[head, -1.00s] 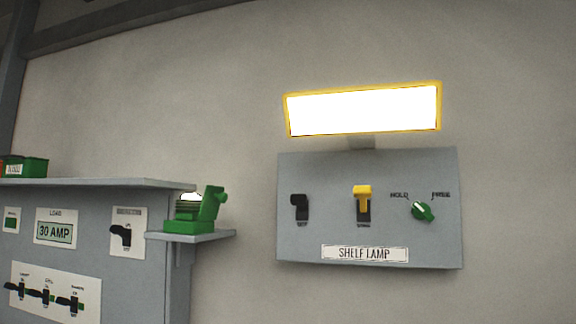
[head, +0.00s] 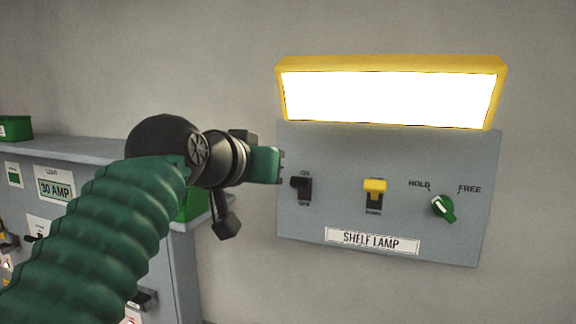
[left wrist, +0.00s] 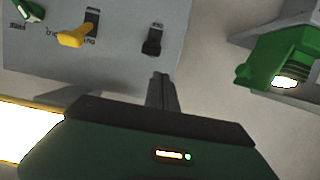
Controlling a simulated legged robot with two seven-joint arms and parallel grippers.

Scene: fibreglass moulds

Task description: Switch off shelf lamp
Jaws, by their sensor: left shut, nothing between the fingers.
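The shelf lamp (head: 390,98) is a yellow-framed panel glowing white above a grey box labelled SHELF LAMP (head: 372,241). The box carries a black ON/OFF switch (head: 304,189), a yellow-capped switch (head: 375,188) and a green HOLD/FREE knob (head: 442,207), whose white mark points toward HOLD. My left gripper (head: 281,166) is shut and empty, just left of and above the black switch. In the left wrist view the gripper tips (left wrist: 161,80) are close to the black switch (left wrist: 152,42), apart from it. The yellow switch (left wrist: 75,36) shows farther left. My right gripper is out of view.
A second grey cabinet with a 30 AMP display (head: 55,188) stands at left, partly behind my arm. A green bin (head: 15,128) sits on the cabinet top. The wall right of the box is clear.

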